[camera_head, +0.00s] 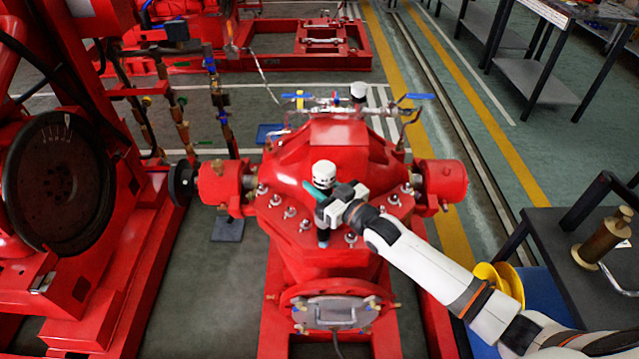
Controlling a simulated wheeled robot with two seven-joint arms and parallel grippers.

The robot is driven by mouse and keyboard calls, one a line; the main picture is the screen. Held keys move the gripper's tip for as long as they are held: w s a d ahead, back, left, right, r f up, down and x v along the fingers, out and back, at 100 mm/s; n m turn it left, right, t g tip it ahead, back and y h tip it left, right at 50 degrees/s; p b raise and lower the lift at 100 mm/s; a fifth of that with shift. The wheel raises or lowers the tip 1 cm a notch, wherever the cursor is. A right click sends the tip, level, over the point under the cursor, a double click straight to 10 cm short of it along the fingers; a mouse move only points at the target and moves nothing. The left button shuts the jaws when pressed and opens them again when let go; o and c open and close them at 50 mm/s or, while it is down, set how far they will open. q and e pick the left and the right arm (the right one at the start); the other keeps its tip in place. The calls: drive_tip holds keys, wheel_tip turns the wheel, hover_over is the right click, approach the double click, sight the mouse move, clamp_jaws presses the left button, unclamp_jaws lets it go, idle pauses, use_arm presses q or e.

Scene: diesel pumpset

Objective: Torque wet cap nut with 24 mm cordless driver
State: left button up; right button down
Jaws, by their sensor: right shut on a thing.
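My right gripper (335,203) reaches in from the lower right over the red pump casing (335,140). It is shut on the cordless driver (314,191), a teal and dark tool mostly hidden by the gripper. A dark end (323,236) points down near the casing's front flange. I cannot tell whether it touches a nut. Several cap nuts (290,212) on studs line the casing flange; which one is wet cannot be told. A white dome (323,172) with a dark band shows just behind the driver; I cannot tell whether it belongs to it. My left gripper is not in view.
A similar white dome (358,90) and thin pipes with blue-handled valves (418,96) stand behind the casing. A red engine with a dark flywheel (58,180) is at left. A dark table (560,250) with a brass tool (602,238) and yellow object (500,280) are at right.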

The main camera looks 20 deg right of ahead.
sight(316, 163)
drive_tip(key=shift+s+f, duration=0.1)
drive_tip(key=shift+f, duration=0.35)
idle(1.2)
drive_tip(key=shift+r+p, duration=0.7)
drive_tip(key=shift+r, duration=0.25)
wheel_tip(316, 163, up, 2)
drive_tip(key=shift+p, duration=0.75)
drive_tip(key=shift+r+p, duration=1.65)
drive_tip(key=shift+r, duration=0.15)
drive_tip(key=shift+a+f, duration=0.1)
